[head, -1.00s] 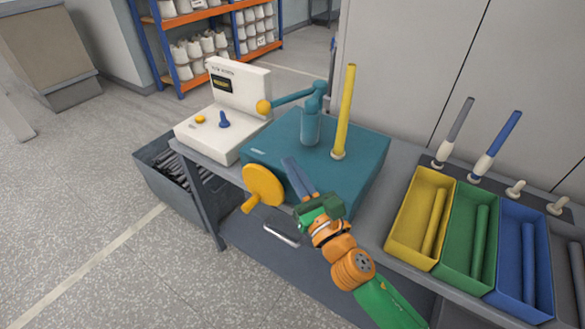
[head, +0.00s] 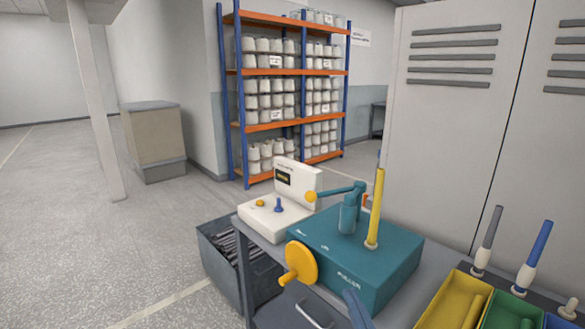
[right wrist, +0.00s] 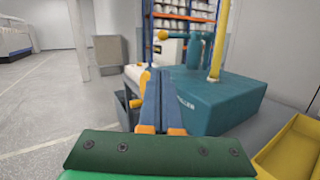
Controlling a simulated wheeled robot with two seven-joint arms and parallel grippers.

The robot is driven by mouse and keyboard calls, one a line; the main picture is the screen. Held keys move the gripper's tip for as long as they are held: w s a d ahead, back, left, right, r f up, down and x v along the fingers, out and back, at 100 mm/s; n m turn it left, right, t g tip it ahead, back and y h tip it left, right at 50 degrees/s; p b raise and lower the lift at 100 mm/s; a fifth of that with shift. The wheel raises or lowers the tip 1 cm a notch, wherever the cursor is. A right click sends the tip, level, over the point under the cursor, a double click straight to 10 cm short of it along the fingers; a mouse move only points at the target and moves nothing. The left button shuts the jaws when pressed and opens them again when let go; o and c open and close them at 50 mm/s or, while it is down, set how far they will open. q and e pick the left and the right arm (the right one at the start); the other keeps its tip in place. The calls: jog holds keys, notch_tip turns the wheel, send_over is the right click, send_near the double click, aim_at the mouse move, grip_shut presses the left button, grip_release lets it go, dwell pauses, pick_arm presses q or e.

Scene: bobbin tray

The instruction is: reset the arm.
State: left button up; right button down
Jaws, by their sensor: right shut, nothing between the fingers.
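The teal puller box (head: 375,262) stands on the bench, with a teal lever arm on a post (head: 347,218) and a yellow knob (head: 311,196) at the lever's left end. A yellow tube (head: 376,208) stands upright on the box. A yellow hand wheel (head: 301,263) is on its front left. My right gripper (head: 352,296) shows only by its blue fingers at the bottom edge, in front of the box. In the right wrist view my right gripper (right wrist: 157,76) is shut and empty, and the puller box (right wrist: 225,103) is ahead of it. My left gripper is not in view.
A white control box (head: 268,219) stands left of the puller. A dark bin (head: 215,245) is beside the bench. A yellow tray (head: 452,300) and a green tray (head: 510,310) are at the right. Lockers (head: 450,130) and a bobbin rack (head: 235,100) stand behind.

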notch_tip(320, 180, down, 12)
jog(key=w+d+m+g+h, duration=0.2)
jog(key=m+g, duration=0.1)
jog(key=m, duration=0.3)
jog(key=s+d+f+m+g+h, duration=0.1)
jog(key=s+f+m+g, duration=0.2)
jog(key=f, duration=0.4)
jog(key=s+d+f+m+g, duration=0.1)
jog(key=s+f+m, duration=0.2)
jog(key=f+m, duration=0.25)
jog(key=s+d+f+m+g+h, duration=0.1)
jog(key=s+d+f+m+g, duration=0.2)
jog(key=f, duration=0.5)
jog(key=s+f+m+g, duration=0.2)
jog(key=s+f+m, duration=0.3)
jog(key=s, duration=0.5)
jog(key=s+f+m+g, duration=0.3)
jog(key=s+f+m, duration=0.2)
jog(key=s, duration=0.5)
jog(key=s+f+m+g, duration=0.3)
jog(key=s+f+m, duration=0.3)
jog(key=s, duration=0.4)
jog(key=shift+s+d+m, duration=0.2)
jog(key=shift+s+m, duration=0.15)
jog(key=shift+m, duration=0.5)
